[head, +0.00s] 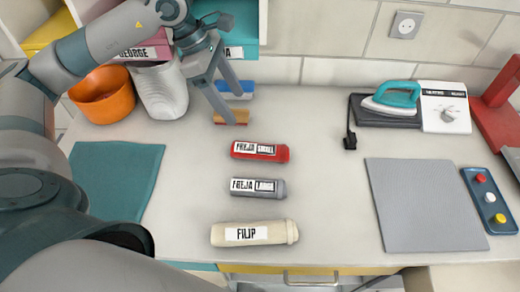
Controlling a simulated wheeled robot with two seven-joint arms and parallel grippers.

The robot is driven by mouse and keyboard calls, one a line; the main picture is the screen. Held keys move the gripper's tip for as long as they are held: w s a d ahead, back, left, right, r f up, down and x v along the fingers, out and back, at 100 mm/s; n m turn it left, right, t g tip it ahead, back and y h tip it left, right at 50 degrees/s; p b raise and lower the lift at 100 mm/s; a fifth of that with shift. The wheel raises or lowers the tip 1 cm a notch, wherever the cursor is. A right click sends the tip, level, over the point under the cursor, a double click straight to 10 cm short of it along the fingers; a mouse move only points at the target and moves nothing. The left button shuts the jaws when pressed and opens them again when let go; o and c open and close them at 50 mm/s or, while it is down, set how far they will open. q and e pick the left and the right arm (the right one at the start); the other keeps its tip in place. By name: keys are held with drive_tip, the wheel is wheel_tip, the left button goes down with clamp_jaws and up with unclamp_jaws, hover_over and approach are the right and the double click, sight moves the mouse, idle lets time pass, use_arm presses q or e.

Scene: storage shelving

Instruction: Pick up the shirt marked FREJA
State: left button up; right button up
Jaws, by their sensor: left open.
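Two rolled bundles bear the name FREJA: a red one (277,152) and a grey one (279,189) in front of it. Each has a second label after the name; the red one's is too small to read surely, the grey one's seems to read LARGE. A cream roll marked FILIP (279,234) lies nearest the front edge. My left gripper (236,107) is open and empty, fingers pointing down, behind and left of the red roll, apart from it. My right gripper is not in view.
Small blue (237,88) and orange-brown (238,117) pieces show by the left fingertips. An orange bowl (103,96) and white basket (163,92) stand left. Right are a teal iron (393,98), grey mat (424,205) and button panel (489,199). A teal cloth (120,175) lies left.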

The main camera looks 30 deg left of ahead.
use_arm(q)
drive_tip(key=p, duration=0.4)
hover_over(257, 145)
drive_tip(key=a, duration=0.2)
drive_tip(key=f, duration=1)
drive_tip(key=shift+s+d+f, duration=0.1)
drive_tip(key=shift+s+d, duration=0.1)
drive_tip(key=shift+s, duration=0.1)
drive_tip(key=shift+d+f, duration=0.15)
drive_tip(key=shift+f, duration=0.35)
drive_tip(key=shift+p, duration=0.3)
drive_tip(key=shift+p+x, duration=1)
drive_tip(key=shift+p, duration=0.15)
drive_tip(key=shift+p+x, duration=0.5)
drive_tip(key=shift+x, duration=0.55)
drive_tip(key=shift+f, duration=0.6)
drive_tip(key=c, duration=1.3)
